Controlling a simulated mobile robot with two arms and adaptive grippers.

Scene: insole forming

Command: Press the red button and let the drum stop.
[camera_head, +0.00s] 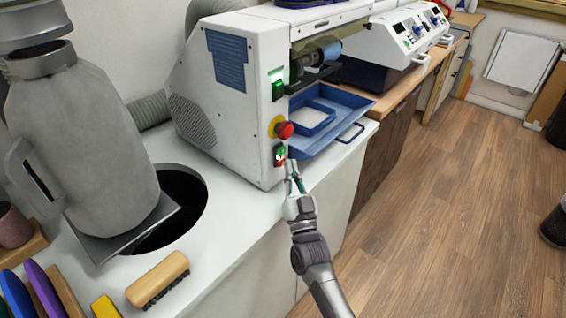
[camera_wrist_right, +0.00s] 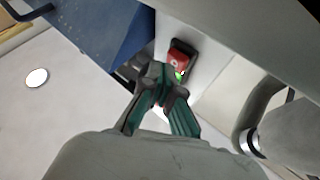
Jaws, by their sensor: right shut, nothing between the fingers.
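The white machine (camera_head: 240,110) stands on the white counter, with its dark drum (camera_head: 318,52) in the opening on its right. On its front edge are a large red mushroom knob (camera_head: 284,130) on a yellow base and, below it, a small switch with green and red parts (camera_head: 280,155). My right gripper (camera_head: 291,168) is shut and empty, its tips close to this small switch. In the right wrist view the gripper (camera_wrist_right: 160,84) points at the switch's red part (camera_wrist_right: 179,60); I cannot tell whether it touches. Whether the drum turns cannot be told. My left gripper is not in view.
A blue tray (camera_head: 345,97) juts out below the drum. A grey jug-like vessel (camera_head: 85,140) stands over a round hole (camera_head: 185,205) at the left. A wooden brush (camera_head: 157,275) lies in front. Open floor (camera_head: 440,200) is at the right.

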